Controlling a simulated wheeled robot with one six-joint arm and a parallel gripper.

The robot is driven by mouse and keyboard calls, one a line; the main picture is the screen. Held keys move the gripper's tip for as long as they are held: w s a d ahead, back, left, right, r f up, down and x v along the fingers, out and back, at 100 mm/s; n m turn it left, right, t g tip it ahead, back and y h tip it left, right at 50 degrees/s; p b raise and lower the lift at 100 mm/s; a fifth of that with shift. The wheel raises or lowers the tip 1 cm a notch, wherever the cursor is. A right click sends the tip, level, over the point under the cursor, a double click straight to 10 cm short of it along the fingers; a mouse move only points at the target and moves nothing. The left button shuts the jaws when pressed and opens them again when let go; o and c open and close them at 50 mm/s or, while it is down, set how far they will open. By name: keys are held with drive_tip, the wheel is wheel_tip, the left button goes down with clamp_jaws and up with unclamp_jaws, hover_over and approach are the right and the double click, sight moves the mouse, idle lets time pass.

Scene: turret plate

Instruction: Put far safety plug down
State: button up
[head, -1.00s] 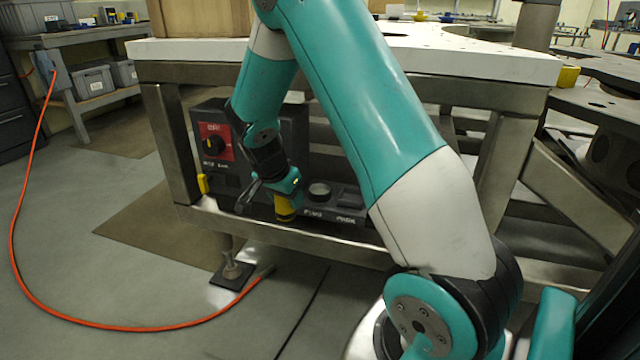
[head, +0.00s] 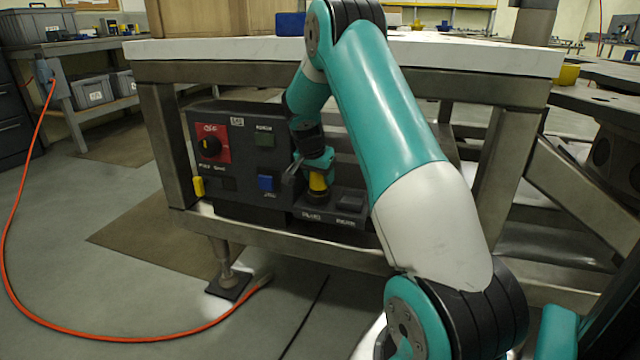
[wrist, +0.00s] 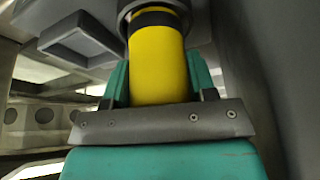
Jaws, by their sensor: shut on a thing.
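A yellow plug (head: 318,183) with a dark band stands about upright over the socket end of the black ledge (head: 329,214) at the foot of the control box. My gripper (head: 314,163) is shut on the yellow plug, close above the ledge. In the wrist view the plug (wrist: 158,65) sits between my gripper's fingers (wrist: 158,88). The plug's far end meets a grey ring (wrist: 148,7); I cannot tell whether it is seated in it. The socket is hidden behind the plug in the head view.
An orange hose (head: 12,240) lies on the floor.

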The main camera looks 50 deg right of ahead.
drive_tip(key=shift+f, duration=0.65)
drive_tip(key=shift+f, duration=0.1)
drive_tip(key=o, duration=0.7)
